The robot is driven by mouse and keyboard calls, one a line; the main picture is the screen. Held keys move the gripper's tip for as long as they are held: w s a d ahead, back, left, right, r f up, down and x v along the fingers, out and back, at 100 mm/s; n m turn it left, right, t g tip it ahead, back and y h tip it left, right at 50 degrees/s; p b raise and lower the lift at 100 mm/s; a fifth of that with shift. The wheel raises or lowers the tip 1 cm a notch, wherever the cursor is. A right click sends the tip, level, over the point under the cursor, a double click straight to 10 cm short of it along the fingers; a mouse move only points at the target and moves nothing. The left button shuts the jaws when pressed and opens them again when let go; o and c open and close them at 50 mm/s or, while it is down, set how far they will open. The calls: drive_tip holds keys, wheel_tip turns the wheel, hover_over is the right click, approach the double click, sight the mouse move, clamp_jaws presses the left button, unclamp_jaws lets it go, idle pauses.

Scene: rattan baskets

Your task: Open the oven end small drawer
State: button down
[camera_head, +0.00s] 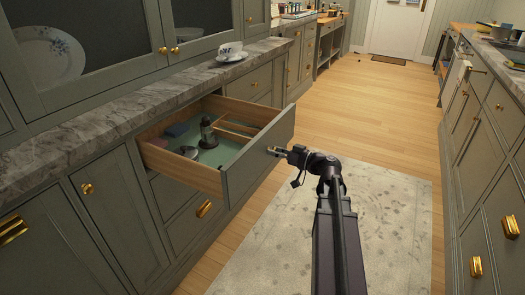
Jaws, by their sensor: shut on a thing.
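The grey-green drawer (252,166) under the marble counter is pulled well out, with its front standing away from the cabinet face. Its wooden side wall (182,170) and green-lined inside show. My gripper (278,152) is at the outer side of the drawer front, shut on the drawer's handle. The handle itself is hidden by the fingers. My arm reaches up to it from the bottom of the view.
A dark bottle-like item (207,132) and several small things lie in the drawer. A cup (230,50) stands on the counter (120,96) above. A pale rug (385,215) covers the floor at right, and cabinets (492,160) line the right side. The aisle between is clear.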

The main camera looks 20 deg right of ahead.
drive_tip(key=shift+d+r, duration=0.1)
drive_tip(key=shift+d, duration=0.2)
drive_tip(key=shift+a, duration=0.1)
drive_tip(key=shift+c, duration=1.5)
unclamp_jaws()
drive_tip(key=shift+a, duration=0.15)
drive_tip(key=shift+s, duration=0.1)
drive_tip(key=v, duration=1.2)
